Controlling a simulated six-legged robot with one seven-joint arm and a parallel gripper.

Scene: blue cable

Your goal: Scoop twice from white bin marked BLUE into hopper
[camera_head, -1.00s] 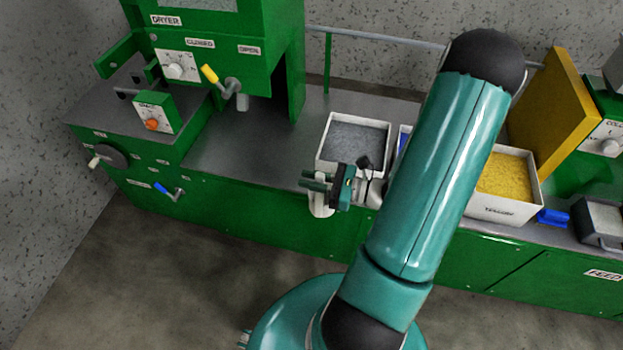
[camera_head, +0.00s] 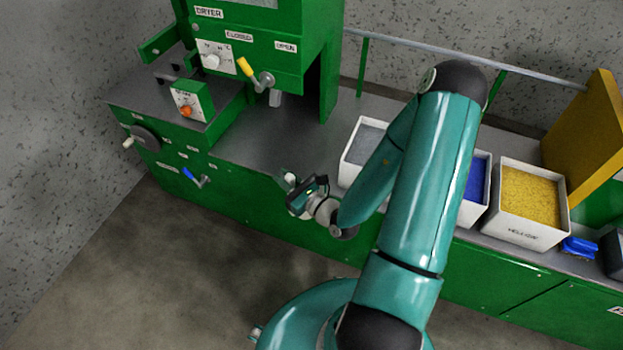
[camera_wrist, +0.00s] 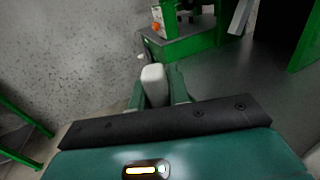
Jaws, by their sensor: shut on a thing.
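My gripper (camera_head: 292,189) is in front of the bench, left of the bins and away from them. In the wrist view, the two green fingers of my gripper (camera_wrist: 157,88) are shut on a white piece (camera_wrist: 153,76), which looks like the end of a scoop handle. The rest of the scoop is hidden, so I cannot tell whether it holds pellets. The white bin with blue pellets (camera_head: 474,214) stands on the bench, partly behind my arm; its label is hidden. I cannot pick out the hopper with certainty.
A white bin with grey pellets (camera_head: 349,172) stands left of the blue one, partly hidden. A YELLOW bin (camera_head: 523,236) is on the right, beside a blue object (camera_head: 579,248). The green dryer (camera_head: 290,60) with a yellow-handled lever (camera_head: 248,69) stands left. Bare bench (camera_head: 270,140) lies between.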

